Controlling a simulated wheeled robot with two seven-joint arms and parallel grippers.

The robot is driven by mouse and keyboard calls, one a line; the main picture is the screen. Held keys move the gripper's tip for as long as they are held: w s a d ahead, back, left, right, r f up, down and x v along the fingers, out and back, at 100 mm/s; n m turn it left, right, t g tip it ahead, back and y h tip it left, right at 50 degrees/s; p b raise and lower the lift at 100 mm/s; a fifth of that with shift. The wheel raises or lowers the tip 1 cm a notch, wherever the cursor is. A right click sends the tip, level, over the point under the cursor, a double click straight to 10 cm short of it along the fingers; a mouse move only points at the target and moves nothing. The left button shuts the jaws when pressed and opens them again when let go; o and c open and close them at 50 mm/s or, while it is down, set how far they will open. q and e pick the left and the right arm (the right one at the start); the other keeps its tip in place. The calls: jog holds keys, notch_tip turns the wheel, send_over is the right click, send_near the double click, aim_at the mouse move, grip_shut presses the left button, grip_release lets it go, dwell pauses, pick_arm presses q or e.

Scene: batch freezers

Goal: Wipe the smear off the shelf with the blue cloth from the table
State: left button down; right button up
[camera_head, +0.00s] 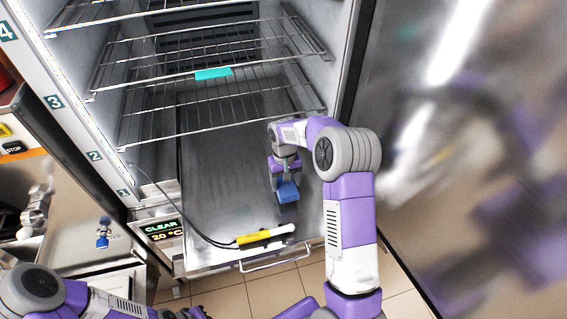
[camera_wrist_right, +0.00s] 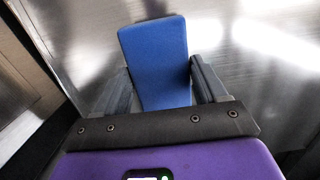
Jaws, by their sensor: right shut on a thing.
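The blue cloth (camera_head: 288,191) is in my right gripper (camera_head: 285,176), inside the open freezer over the right part of the flat metal bottom shelf (camera_head: 215,180). In the right wrist view the cloth (camera_wrist_right: 155,60) looks like a blue pad between the two dark fingers of the right gripper (camera_wrist_right: 160,85), which is shut on it. I cannot tell whether the cloth touches the shelf. I cannot make out a clear smear; reflections cover the metal, and my arm hides part of it. My left arm shows at the lower left, but its gripper is not in view.
Wire racks (camera_head: 225,110) hang above the bottom shelf, one carrying a turquoise clip (camera_head: 213,74). A yellow and white probe (camera_head: 262,236) with a black cable lies at the shelf's front. The open door (camera_head: 455,130) stands on the right. A metal counter (camera_head: 75,235) is at left.

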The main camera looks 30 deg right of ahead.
jog(key=shift+r+p, duration=1.55)
jog(key=shift+r, duration=1)
